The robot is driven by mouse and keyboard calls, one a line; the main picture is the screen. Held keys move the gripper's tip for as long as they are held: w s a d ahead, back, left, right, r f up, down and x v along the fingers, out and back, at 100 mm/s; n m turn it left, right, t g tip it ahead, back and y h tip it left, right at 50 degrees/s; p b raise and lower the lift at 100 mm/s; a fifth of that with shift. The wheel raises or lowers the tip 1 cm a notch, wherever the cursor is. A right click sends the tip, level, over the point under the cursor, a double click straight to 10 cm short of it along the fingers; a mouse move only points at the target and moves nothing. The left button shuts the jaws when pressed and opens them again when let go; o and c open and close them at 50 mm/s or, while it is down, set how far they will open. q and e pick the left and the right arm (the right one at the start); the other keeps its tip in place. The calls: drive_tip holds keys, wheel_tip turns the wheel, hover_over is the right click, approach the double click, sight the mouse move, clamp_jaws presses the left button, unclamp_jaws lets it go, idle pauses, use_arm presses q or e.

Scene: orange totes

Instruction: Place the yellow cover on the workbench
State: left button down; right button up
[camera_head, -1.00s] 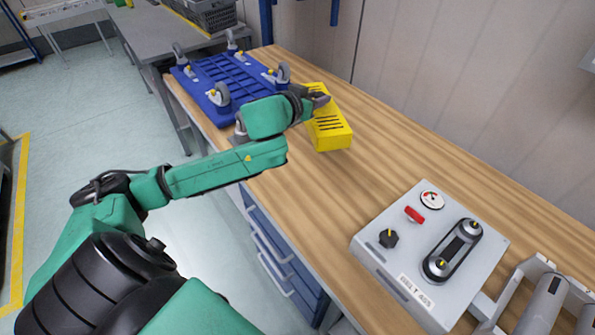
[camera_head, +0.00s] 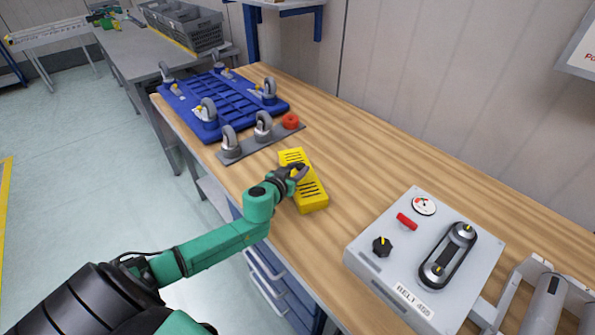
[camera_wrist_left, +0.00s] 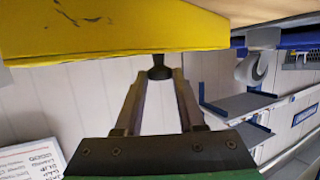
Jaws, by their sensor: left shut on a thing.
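The yellow cover (camera_head: 311,198) is a slotted block over the wooden workbench (camera_head: 375,150), between the caster plate and the grey belt unit. I cannot tell whether its underside touches the wood. My left gripper (camera_head: 297,173) is at the cover's upper side and is shut on it. In the left wrist view the yellow cover (camera_wrist_left: 120,32) fills the top, and my left fingertips (camera_wrist_left: 160,78) close on a small dark knob at its face. The fingers hide part of the cover in the head view. My right gripper is not in view.
A blue caster dolly (camera_head: 225,100) and a grey plate with casters and a red part (camera_head: 262,140) lie at the far left of the bench. The grey belt unit (camera_head: 425,260) stands at the near right. Bare wood lies between the cover and the wall.

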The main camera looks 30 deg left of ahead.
use_arm(q)
drive_tip(key=shift+a+r, duration=0.1)
drive_tip(key=shift+f, duration=0.2)
drive_tip(key=c, duration=0.5)
unclamp_jaws()
drive_tip(key=shift+r, duration=0.1)
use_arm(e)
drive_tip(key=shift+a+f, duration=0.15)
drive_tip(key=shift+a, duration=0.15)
use_arm(q)
drive_tip(key=shift+r, duration=0.1)
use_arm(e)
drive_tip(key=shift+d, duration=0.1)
use_arm(q)
drive_tip(key=shift+s, duration=0.15)
drive_tip(key=v, duration=1.1)
drive_tip(key=shift+s+r+b, duration=0.25)
drive_tip(key=shift+s+b, duration=0.1)
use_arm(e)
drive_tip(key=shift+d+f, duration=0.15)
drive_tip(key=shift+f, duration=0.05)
